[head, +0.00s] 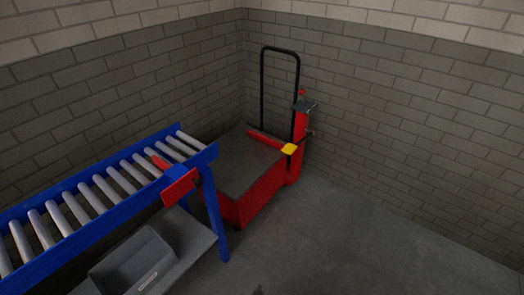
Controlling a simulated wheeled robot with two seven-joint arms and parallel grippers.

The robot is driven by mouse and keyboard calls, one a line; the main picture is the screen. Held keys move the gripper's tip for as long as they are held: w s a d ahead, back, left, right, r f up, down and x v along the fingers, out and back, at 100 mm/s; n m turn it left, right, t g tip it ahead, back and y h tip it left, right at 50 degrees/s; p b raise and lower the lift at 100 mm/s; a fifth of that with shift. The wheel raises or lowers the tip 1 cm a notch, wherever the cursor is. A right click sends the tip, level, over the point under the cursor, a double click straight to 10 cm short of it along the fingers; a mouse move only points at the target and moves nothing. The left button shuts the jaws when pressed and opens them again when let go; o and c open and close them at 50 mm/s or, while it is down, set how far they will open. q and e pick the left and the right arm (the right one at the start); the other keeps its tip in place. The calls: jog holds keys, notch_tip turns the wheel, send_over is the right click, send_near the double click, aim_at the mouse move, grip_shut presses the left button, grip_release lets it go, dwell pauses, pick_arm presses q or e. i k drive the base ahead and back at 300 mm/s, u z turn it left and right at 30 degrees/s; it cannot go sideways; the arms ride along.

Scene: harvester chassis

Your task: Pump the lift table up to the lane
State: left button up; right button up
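The lift table is red with a grey platform (240,160) and stands on the floor in the corner, beyond the end of the roller lane. A black push handle (298,75) rises at its far end. A red post (299,145) beside the handle carries a dark pad and a small red knob (301,92). A yellow pedal-like piece (289,149) sticks out near the post. The roller lane (110,180) has a blue frame and grey rollers, and its rollers look higher than the platform. Neither of my grippers is in view.
A red plate (179,187) is fixed at the lane's near end side. A grey bin (134,262) sits on a shelf (195,240) under the lane. Brick walls close the corner behind the lift table. The floor (350,240) to the right is clear.

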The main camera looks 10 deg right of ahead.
aim_at(289, 149)
jog(key=k, duration=0.65)
jog(key=z, duration=0.75)
jog(key=i, duration=1.25)
jog(key=u, duration=0.5)
jog(key=i, duration=0.45)
jog(key=u, duration=0.45)
